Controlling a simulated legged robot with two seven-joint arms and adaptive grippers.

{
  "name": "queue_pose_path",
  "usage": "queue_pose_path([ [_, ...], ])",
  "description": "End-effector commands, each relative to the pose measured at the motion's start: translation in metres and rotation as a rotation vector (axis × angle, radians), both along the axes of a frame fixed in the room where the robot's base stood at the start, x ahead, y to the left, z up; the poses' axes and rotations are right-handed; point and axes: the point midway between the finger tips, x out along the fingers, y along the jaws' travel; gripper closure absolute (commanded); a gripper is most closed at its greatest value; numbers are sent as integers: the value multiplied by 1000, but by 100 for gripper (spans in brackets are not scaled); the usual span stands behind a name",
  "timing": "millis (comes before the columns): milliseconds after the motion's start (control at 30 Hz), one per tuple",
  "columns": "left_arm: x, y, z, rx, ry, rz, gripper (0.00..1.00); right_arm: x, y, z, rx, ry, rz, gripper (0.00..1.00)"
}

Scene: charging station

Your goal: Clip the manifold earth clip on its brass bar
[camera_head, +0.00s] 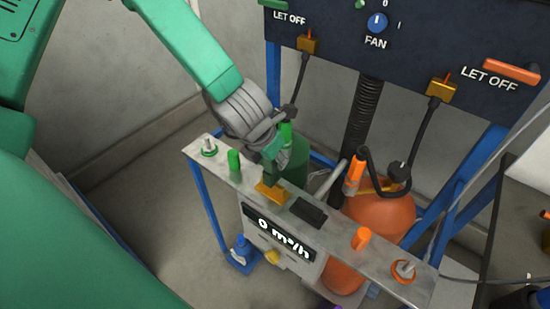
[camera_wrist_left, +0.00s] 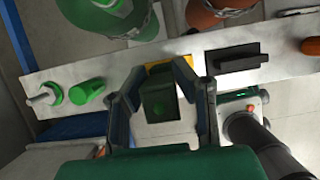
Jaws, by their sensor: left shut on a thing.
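My left gripper (camera_head: 271,158) comes down over the grey manifold shelf (camera_head: 334,236). It is shut on a dark green block-like clip (camera_head: 272,175), which hangs below the fingers. In the left wrist view the clip (camera_wrist_left: 158,98) sits between the two fingers (camera_wrist_left: 164,88). The yellow brass bar (camera_head: 271,193) lies on the shelf directly beneath the clip. In the left wrist view, part of the bar (camera_wrist_left: 172,66) shows behind the clip and fingers. I cannot tell whether the clip touches the bar. My right gripper is not in view.
A black block (camera_head: 309,211) stands right of the bar. Green (camera_head: 234,160) and orange (camera_head: 362,238) pegs and end fittings stand along the shelf. A green cylinder (camera_head: 294,165) and an orange cylinder (camera_head: 385,215) stand behind it. A hose and cables hang from the dark panel (camera_head: 420,45).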

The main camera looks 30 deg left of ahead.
Motion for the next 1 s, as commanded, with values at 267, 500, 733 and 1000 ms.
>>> queue_pose_path([
  [267, 0, -1, -6, 0, 0, -1, 100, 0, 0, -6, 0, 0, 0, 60],
  [500, 0, 0, -13, -1, 0, 0, 100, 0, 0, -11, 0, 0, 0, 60],
  [733, 0, 0, -18, -1, -1, -1, 100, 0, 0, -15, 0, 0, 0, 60],
  [1000, 0, 0, -25, -1, -1, -1, 100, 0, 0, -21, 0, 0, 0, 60],
])
